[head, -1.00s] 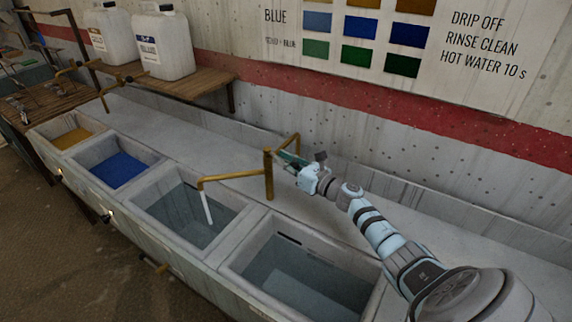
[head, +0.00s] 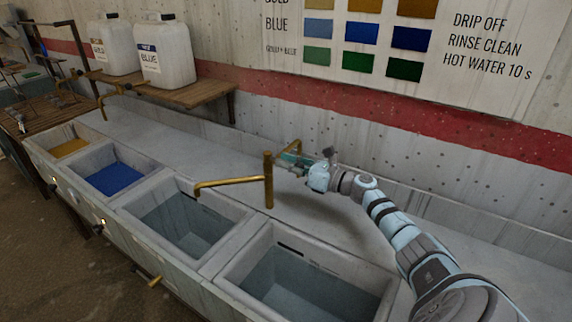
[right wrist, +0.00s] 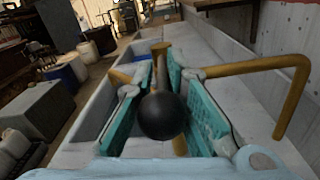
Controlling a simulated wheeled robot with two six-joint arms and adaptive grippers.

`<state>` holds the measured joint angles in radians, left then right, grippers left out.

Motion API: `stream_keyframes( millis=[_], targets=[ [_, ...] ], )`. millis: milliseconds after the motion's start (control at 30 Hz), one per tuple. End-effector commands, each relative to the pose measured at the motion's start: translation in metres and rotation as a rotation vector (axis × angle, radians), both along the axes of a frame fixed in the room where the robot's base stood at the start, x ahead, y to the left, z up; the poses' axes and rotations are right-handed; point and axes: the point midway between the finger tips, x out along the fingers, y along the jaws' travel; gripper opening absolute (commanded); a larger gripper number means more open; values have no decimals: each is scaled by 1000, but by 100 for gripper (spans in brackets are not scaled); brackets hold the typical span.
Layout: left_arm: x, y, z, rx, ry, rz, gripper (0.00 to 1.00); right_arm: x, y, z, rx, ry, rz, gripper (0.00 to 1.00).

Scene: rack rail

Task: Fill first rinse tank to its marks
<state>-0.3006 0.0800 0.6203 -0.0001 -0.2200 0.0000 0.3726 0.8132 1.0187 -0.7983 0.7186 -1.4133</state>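The first rinse tank (head: 147,204), third in the row, holds grey-blue water (head: 190,227) below its rim. Its level marks are too small to read. The brass tap (head: 268,182) stands behind it, with its spout (head: 230,181) over the tank and no stream visible. My right gripper (head: 290,158) is beside the tap post on its far side. In the right wrist view, a black ball knob (right wrist: 163,116) fills the gap between the teal fingers and seems gripped. The knob is hidden in the head view. My left gripper is not in view.
A second rinse tank (head: 225,284) with water is nearer. Gold (head: 70,147) and blue (head: 115,177) dye tanks are farther left. Two white jugs (head: 165,55) stand on a wooden shelf (head: 205,94). The ledge (head: 330,215) right of the tap is clear.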

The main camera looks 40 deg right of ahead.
Motion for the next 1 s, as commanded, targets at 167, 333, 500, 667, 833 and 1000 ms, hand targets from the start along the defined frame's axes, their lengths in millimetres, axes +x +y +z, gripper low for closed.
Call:
stream_keyframes(
  millis=[167, 333, 500, 667, 833, 1000],
  targets=[
    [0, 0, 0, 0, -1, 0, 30, 1, -1, 0, 0, 0, -5, 30],
    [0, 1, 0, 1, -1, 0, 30, 0, -1, 0, 0, 0, -4, 30],
    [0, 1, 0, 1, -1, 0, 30, -18, -7, -2, -5, 4, -3, 30],
    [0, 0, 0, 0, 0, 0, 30, -59, -21, -3, -6, 9, -2, 30],
    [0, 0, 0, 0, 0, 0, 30, -93, -32, -3, -7, 10, -2, 30],
    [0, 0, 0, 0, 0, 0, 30, -110, -38, -2, -4, 5, -1, 30]
  ],
)
